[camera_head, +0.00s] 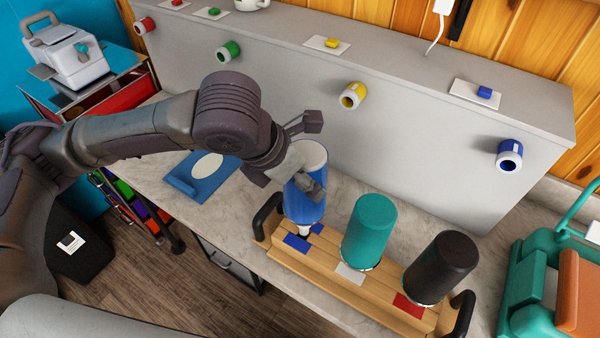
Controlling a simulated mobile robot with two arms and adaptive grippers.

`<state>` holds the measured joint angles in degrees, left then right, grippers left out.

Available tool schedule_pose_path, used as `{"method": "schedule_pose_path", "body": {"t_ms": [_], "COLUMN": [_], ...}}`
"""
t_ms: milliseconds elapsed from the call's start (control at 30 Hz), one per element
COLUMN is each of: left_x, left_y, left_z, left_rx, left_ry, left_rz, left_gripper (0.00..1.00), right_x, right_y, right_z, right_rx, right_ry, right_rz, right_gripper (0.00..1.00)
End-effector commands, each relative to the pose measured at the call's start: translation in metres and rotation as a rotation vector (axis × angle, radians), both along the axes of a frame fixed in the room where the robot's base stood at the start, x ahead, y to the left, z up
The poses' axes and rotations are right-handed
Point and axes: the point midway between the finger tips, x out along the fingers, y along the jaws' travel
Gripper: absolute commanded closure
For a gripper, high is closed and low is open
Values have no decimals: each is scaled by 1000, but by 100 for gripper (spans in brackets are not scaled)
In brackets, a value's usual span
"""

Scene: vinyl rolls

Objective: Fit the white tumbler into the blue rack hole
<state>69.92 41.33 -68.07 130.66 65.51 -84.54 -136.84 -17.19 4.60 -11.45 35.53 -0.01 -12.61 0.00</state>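I see no plainly white tumbler. A blue cylinder (306,204) with a pale top end stands upright above the left part of the wooden tray (345,289), with a narrow white piece under it. My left gripper (297,150) reaches it from the left and appears shut on its upper part; the arm hides some of the contact. The blue-ringed rack hole (509,156) is at the right of the grey panel, facing forward and empty. My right gripper is not in view.
A teal cylinder (368,231) and a black cylinder (440,267) stand on the tray. Yellow (352,95), green (228,51) and red (144,25) holders line the grey panel (425,130). A blue board (187,185) lies left; a teal case (535,285) stands right.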

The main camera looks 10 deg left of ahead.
Motion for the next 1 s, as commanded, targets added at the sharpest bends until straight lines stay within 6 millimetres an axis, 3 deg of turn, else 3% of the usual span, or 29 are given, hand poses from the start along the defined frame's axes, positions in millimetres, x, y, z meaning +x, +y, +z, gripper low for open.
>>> {"method": "schedule_pose_path", "body": {"t_ms": [1000], "left_x": [0], "left_y": [0], "left_z": [-9], "left_rx": [-1], "left_ry": [-1], "left_rz": [0], "left_gripper": [95], "right_x": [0], "right_y": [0], "right_z": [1], "right_rx": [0], "right_ry": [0], "right_rz": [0], "right_gripper": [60]}}
